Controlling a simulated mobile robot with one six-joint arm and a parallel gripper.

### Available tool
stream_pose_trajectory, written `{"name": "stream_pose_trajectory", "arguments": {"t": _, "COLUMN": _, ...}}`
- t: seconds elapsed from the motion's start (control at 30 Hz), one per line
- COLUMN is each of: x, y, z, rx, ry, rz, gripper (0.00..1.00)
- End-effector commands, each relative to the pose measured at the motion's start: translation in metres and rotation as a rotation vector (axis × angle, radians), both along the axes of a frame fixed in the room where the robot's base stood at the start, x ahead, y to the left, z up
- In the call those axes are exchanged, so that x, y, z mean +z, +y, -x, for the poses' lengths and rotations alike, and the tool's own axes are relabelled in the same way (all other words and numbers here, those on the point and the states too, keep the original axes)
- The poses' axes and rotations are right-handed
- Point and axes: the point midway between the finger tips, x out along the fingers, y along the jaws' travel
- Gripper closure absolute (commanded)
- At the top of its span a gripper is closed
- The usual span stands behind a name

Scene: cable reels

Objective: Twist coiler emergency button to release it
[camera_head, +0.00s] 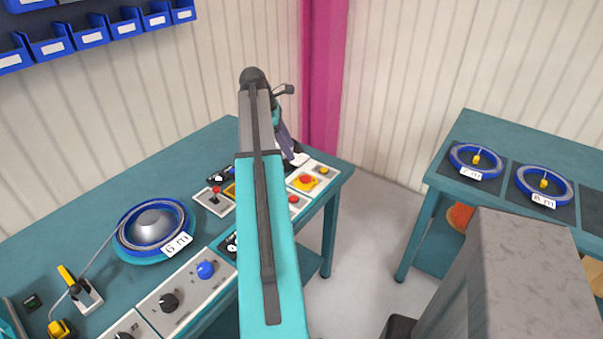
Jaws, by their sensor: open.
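The emergency button (307,180) is a red knob on a yellow square plate, set in a pale panel near the right end of the teal workbench. My arm crosses the middle of the view and hides part of the panels. My gripper (297,159) shows only partly, small and dark, just right of the arm. It is open and sits above and behind the button in the picture, apart from it as far as I can see. Its fingertips are hard to make out. The coiler (152,226) with a blue reel stands on the bench at left, with a "6 m" label.
A red joystick (215,191), another red button (293,199) and a panel with blue knob (205,269) and black knob (169,302) line the bench. Blue bins (90,37) hang on the wall. A second table (470,125) at right holds blue reels (475,161).

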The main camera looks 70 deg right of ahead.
Motion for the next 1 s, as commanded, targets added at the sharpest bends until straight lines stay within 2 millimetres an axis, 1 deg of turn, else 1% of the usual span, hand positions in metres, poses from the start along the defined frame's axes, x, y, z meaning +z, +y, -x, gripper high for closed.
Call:
{"name": "stream_pose_trajectory", "arguments": {"t": 0.7, "x": -0.077, "y": -0.012, "z": 0.029, "rx": 0.001, "ry": 0.001, "rz": -0.001, "gripper": 0.48}}
{"name": "stream_pose_trajectory", "arguments": {"t": 1.0, "x": -0.105, "y": -0.017, "z": 0.04, "rx": 0.001, "ry": 0.0, "rz": 0.0, "gripper": 0.48}}
